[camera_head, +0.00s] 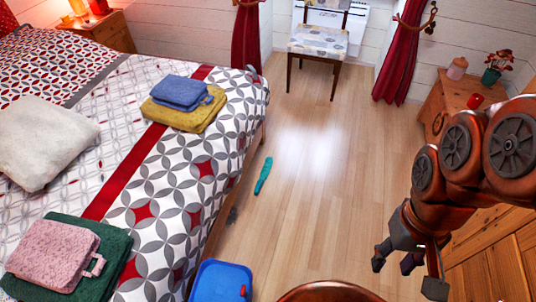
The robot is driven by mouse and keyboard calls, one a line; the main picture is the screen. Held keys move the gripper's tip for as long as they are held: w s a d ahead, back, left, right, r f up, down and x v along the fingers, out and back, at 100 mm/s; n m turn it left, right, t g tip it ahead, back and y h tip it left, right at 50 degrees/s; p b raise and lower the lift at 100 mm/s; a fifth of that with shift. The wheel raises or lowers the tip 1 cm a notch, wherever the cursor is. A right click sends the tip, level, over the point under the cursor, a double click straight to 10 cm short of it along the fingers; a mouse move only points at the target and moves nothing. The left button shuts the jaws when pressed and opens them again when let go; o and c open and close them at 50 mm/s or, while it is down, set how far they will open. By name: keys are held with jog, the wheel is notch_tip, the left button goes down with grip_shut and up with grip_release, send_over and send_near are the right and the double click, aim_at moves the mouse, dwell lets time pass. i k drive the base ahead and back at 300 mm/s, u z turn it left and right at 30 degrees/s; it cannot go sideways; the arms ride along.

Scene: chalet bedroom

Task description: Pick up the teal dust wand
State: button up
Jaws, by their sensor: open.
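The teal dust wand (263,176) lies on the wooden floor beside the bed, a slim shape pointing away from me and slightly right. My gripper (403,278) hangs at the lower right, its fingers spread apart with nothing between them. It is to the right of the wand and well apart from it.
The bed (165,215) fills the left, with folded towels on it. A blue bin (222,281) stands at the bottom beside it. A chair (318,45) stands at the back. The middle floor is clear.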

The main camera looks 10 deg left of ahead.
aim_at(266, 170)
jog(key=i, duration=1.8)
jog(key=u, duration=2.8)
